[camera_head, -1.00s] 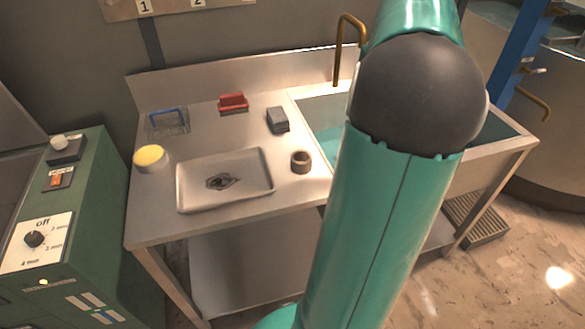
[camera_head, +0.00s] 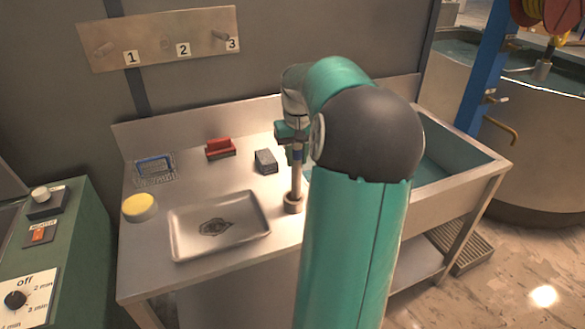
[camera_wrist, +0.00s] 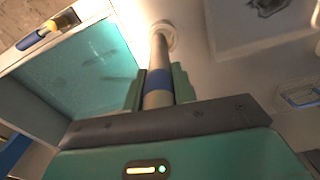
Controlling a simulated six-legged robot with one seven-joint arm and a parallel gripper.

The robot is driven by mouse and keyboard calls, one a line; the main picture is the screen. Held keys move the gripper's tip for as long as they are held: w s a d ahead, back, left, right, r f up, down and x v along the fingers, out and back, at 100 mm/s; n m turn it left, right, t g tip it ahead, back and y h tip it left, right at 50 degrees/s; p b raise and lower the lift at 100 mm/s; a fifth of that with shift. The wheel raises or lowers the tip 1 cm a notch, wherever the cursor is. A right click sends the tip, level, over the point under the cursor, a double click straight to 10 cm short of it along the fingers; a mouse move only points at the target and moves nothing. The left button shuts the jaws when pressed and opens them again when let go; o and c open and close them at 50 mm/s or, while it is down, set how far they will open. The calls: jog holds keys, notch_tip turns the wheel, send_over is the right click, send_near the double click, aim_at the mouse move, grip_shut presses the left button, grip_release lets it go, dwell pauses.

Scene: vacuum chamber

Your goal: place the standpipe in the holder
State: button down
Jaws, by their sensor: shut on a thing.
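The standpipe (camera_head: 296,178) is a slim grey pipe with a blue band, held nearly upright over the steel counter. My gripper (camera_head: 297,147) is shut on it near the blue band. The holder (camera_head: 293,204) is a small brown ring on the counter, right of the steel tray. The pipe's lower end meets the ring's opening; how deep it sits I cannot tell. In the wrist view the standpipe (camera_wrist: 159,62) runs from between the fingers of my gripper (camera_wrist: 158,90) to the pale round holder (camera_wrist: 170,38). My arm hides part of the sink.
A steel tray (camera_head: 178,247) lies left of the holder. Behind stand a grey block (camera_head: 265,161), a red-handled item (camera_head: 220,148) and a wire basket (camera_head: 155,168). A yellow-topped round tub (camera_head: 139,207) is at the left. The sink (camera_head: 440,165) lies right of the arm.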

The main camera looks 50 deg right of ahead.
aim_at(294, 168)
jog(key=shift+w+a+f, duration=0.15)
jog(key=shift+w+f, duration=0.05)
jog(key=shift+f, duration=0.85)
jog(key=shift+w+a+f, duration=0.1)
jog(key=shift+w+f, duration=0.05)
jog(key=shift+f, duration=0.85)
jog(key=shift+d+f, duration=0.1)
jog(key=c, duration=1.1)
grip_release()
jog(key=shift+c, duration=0.2)
notch_tip(294, 168, up, 12)
jog(key=shift+s+f, duration=0.1)
jog(key=shift+s, duration=0.05)
jog(key=shift+a+r, duration=0.25)
